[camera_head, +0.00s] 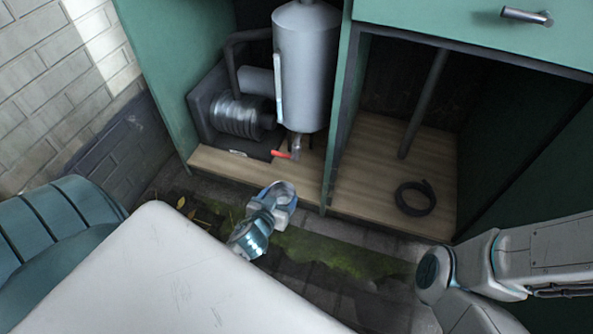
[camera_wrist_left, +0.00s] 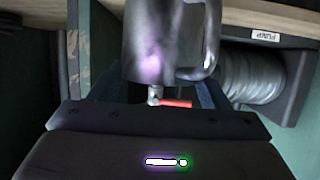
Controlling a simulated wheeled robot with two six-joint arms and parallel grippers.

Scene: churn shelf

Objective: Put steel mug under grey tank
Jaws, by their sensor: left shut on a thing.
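The grey tank (camera_head: 305,65) hangs upright in the left bay of the green cabinet. Its tap with a red lever (camera_head: 282,154) sits at its underside. My left gripper (camera_head: 279,194) is in front of the bay's wooden floor edge, below the tap in the picture. It is shut on the steel mug (camera_head: 283,190), which is small and partly hidden by the fingers there. In the left wrist view, which looks upside down, the shiny mug (camera_wrist_left: 158,45) and its handle show between the fingers, with the red lever (camera_wrist_left: 176,103) close by.
A pump (camera_head: 238,115) with a ribbed metal part stands left of the tank. A divider separates the right bay, where a black hose ring (camera_head: 415,198) lies on wood. My right arm shows at right, its gripper out of view. A white surface (camera_head: 160,280) fills the lower left.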

